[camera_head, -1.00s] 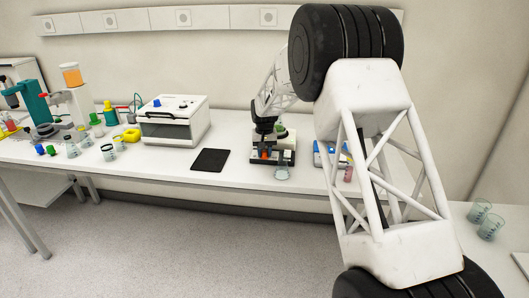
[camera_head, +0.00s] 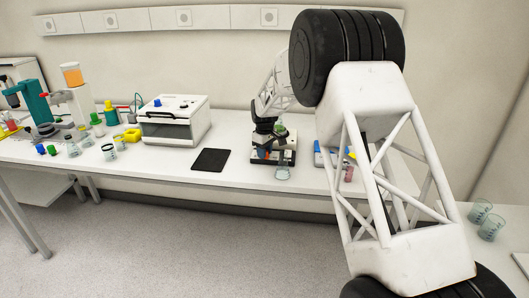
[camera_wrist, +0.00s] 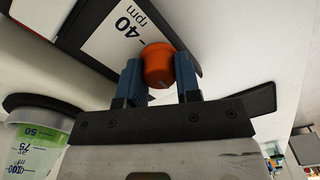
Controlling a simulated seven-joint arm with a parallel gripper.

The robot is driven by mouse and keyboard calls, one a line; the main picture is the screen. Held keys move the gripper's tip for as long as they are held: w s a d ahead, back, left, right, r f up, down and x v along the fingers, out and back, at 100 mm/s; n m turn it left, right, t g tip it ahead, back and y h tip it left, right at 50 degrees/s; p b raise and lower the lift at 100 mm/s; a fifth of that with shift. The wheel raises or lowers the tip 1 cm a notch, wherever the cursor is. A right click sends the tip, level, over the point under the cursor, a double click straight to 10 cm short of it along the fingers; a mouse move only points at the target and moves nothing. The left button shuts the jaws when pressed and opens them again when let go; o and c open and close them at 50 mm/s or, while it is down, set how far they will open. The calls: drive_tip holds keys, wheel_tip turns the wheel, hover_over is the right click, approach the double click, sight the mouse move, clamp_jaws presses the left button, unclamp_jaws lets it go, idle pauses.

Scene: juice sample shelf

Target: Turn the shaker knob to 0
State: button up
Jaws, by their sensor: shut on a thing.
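The shaker (camera_head: 284,160) stands near the front edge of the bench, right of the middle, in the head view. A white panel labelled "40 rpm" (camera_wrist: 120,32) is beside the knob. My gripper (camera_wrist: 160,78) has its two blue fingers on either side of the knob and is shut on it. In the head view my gripper is at the shaker, and the knob is hardly visible there.
A graduated cup with green liquid (camera_wrist: 38,135) is close to my gripper at lower left in the wrist view.

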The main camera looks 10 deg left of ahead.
drive_tip(key=shift+n, duration=0.4)
drive_tip(key=o, duration=0.9)
drive_tip(key=shift+o, duration=0.2)
drive_tip(key=shift+r, duration=0.1)
drive_tip(key=shift+r, duration=3.85)
